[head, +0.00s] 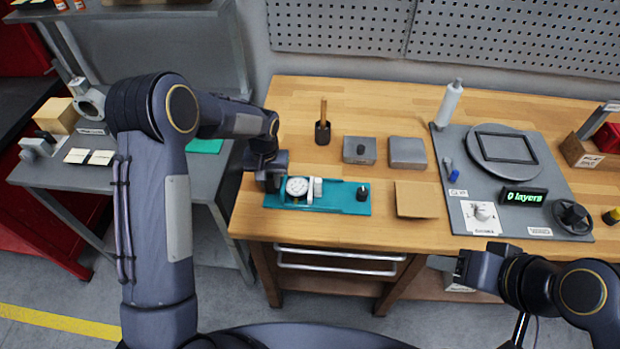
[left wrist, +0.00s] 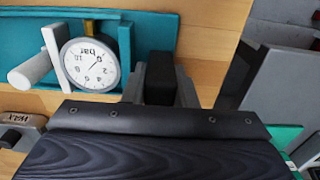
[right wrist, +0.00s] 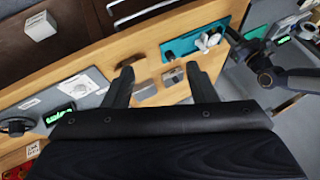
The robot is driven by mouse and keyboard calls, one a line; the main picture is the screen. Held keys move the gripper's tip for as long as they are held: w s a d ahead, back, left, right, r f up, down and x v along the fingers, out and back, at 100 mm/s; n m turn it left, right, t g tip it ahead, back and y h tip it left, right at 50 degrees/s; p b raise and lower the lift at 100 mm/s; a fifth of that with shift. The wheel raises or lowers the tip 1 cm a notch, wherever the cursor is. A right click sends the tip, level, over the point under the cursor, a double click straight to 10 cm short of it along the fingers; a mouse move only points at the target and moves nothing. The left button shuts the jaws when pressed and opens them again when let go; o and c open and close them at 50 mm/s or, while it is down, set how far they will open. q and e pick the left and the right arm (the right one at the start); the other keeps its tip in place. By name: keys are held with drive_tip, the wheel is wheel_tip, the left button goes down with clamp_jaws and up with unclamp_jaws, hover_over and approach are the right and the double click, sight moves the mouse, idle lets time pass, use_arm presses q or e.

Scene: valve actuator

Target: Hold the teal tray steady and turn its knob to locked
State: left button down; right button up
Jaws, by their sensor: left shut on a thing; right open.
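The teal tray (head: 338,204) lies near the front edge of the wooden bench; it also shows in the left wrist view (left wrist: 190,25) and right wrist view (right wrist: 180,46). It carries a round white gauge (head: 297,187), a white cylindrical part (head: 318,187) and, near its right end, a small black knob (head: 362,193). My left gripper (head: 270,182) is shut at the tray's left end, beside the gauge; its exact contact is hidden. My right gripper (right wrist: 158,78) is open and empty, away from the tray, in front of the bench at the right in the head view (head: 460,268).
A tan pad (head: 416,200) lies right of the tray. A grey station (head: 455,150) with a "0 layers" display (head: 522,197) is further right.

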use_arm(q)
drive_tip(key=shift+s+f, duration=0.15)
drive_tip(key=shift+f, duration=0.05)
use_arm(e)
drive_tip(key=shift+w, duration=0.1)
use_arm(q)
drive_tip(key=shift+f, duration=0.1)
drive_tip(key=shift+s, duration=0.1)
use_arm(e)
drive_tip(key=n+g+h, duration=0.4)
drive_tip(key=n+g, duration=0.2)
drive_tip(key=n, duration=2.4)
hover_over(363, 191)
wheel_tip(363, 191, down, 11)
wheel_tip(363, 191, down, 11)
drive_tip(key=shift+f, duration=0.1)
